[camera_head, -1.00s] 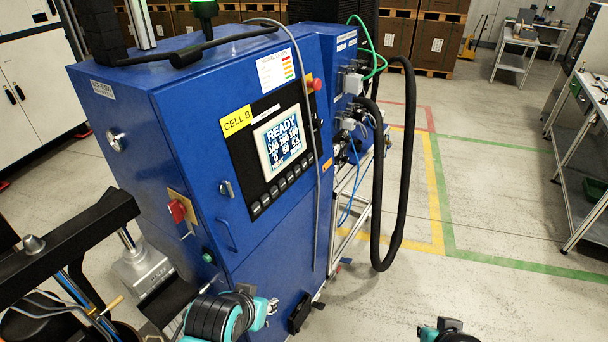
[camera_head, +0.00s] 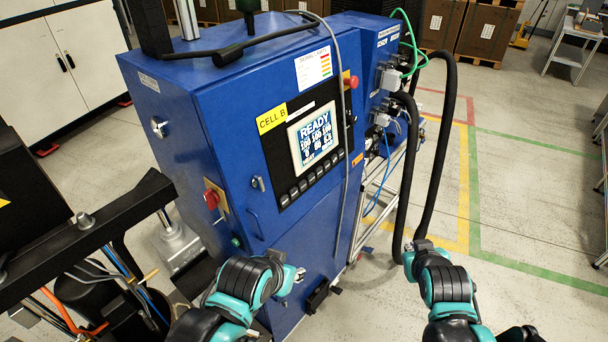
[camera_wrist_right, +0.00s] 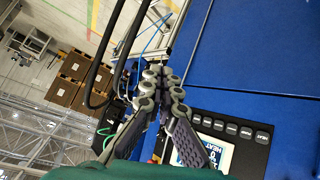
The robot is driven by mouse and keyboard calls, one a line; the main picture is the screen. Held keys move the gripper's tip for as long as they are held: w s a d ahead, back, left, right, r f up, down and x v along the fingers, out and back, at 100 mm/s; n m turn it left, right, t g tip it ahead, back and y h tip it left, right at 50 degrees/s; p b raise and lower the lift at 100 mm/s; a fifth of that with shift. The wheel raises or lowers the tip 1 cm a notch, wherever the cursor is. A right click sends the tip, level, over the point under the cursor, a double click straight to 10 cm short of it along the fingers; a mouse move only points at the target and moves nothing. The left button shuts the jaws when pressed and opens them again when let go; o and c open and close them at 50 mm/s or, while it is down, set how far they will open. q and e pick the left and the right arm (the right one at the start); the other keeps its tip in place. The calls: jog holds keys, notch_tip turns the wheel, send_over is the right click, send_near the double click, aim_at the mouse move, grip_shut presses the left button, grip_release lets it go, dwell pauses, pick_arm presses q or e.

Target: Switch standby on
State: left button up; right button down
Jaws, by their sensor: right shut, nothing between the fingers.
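The blue drum pump cabinet (camera_head: 290,240) carries a control panel with a lit screen (camera_head: 314,138) that reads READY. A row of dark buttons (camera_head: 310,180) runs under the screen. I cannot read a standby label in the head view. In the right wrist view the buttons (camera_wrist_right: 232,129) and part of the screen (camera_wrist_right: 213,152) lie beside my right gripper (camera_wrist_right: 172,82). Its fingers are shut and empty, apart from the buttons in the picture. My right arm (camera_head: 448,285) stands right of the cabinet. My left arm (camera_head: 248,280) is low in front; its finger state is unclear.
A red rotary switch (camera_head: 211,199) and a green button (camera_head: 237,242) sit on the cabinet's left part. A thick black hose (camera_head: 437,150) hangs at the right.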

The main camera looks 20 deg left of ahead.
aim_at(303, 186)
jog(key=w+a+n+t+y+p, duration=0.1)
jog(key=w+a+n+y+p, duration=0.1)
jog(key=a, duration=0.8)
jog(key=w+a+n+t+y+p, duration=0.1)
jog(key=w+a+n+p, duration=0.4)
jog(key=a, duration=0.6)
jog(key=shift+w+r+y, duration=0.25)
jog(key=shift+w+y, duration=0.15)
jog(key=shift+w, duration=0.35)
jog(key=w+a+f, duration=0.1)
jog(key=w+a, duration=0.2)
jog(key=a, duration=0.5)
jog(key=shift+f, duration=0.3)
jog(key=shift+a, duration=0.1)
jog(key=shift+a, duration=0.15)
jog(key=shift+w+a, duration=0.1)
jog(key=shift+a, duration=0.15)
